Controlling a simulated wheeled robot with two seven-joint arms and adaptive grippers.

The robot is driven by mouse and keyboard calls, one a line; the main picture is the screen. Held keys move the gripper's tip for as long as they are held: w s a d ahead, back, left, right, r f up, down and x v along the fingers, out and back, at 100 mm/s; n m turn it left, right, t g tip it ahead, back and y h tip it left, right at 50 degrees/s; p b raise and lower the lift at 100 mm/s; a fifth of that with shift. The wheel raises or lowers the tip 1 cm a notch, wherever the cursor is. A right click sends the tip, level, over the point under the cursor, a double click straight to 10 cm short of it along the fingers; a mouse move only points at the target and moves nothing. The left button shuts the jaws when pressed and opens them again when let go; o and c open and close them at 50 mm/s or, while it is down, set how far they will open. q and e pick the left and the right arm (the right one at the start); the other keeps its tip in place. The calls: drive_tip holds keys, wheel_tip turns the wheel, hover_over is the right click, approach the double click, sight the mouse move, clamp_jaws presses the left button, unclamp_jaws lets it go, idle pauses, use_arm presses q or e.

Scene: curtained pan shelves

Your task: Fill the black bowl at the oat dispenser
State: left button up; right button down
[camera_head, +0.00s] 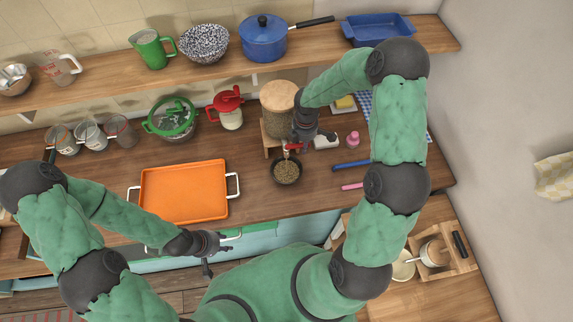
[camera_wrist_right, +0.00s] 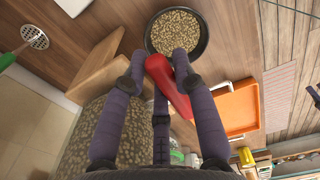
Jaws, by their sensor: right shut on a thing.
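The black bowl (camera_head: 286,183) stands on the counter below the oat dispenser (camera_head: 279,95), and oats cover its inside. In the right wrist view the bowl (camera_wrist_right: 207,38) shows oats spread up near its dark rim. The dispenser's clear body (camera_wrist_right: 75,140) holds many oats. My right gripper (camera_head: 297,143) is at the dispenser's front, shut on its red lever (camera_wrist_right: 170,90); in the wrist view the gripper's fingers (camera_wrist_right: 160,62) flank the lever. My left gripper (camera_head: 211,254) is open and empty in front of the counter, below the orange tray.
The orange tray (camera_head: 183,192) lies left of the bowl. A pink bottle (camera_head: 352,140) and blue and pink utensils lie to the right. A shelf above holds a blue pot (camera_head: 264,40).

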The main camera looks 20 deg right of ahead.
drive_tip(key=shift+s+a+f, duration=0.15)
drive_tip(key=shift+s+f, duration=0.05)
drive_tip(key=shift+s, duration=0.05)
drive_tip(key=shift+w+r+n, duration=0.1)
drive_tip(key=shift+w+n, duration=0.05)
drive_tip(key=shift+n, duration=0.35)
drive_tip(key=shift+w+n+p, duration=0.2)
drive_tip(key=shift+n+p, duration=0.1)
drive_tip(key=shift+p, duration=0.05)
drive_tip(key=shift+w+r+n+p, duration=0.15)
drive_tip(key=shift+w+n+p, duration=0.3)
drive_tip(key=shift+n, duration=0.25)
drive_tip(key=c, duration=0.8)
unclamp_jaws()
drive_tip(key=shift+w, duration=0.1)
drive_tip(key=shift+c, duration=0.2)
drive_tip(key=shift+w+d, duration=0.1)
drive_tip(key=shift+d, duration=0.1)
drive_tip(key=shift+r, duration=0.1)
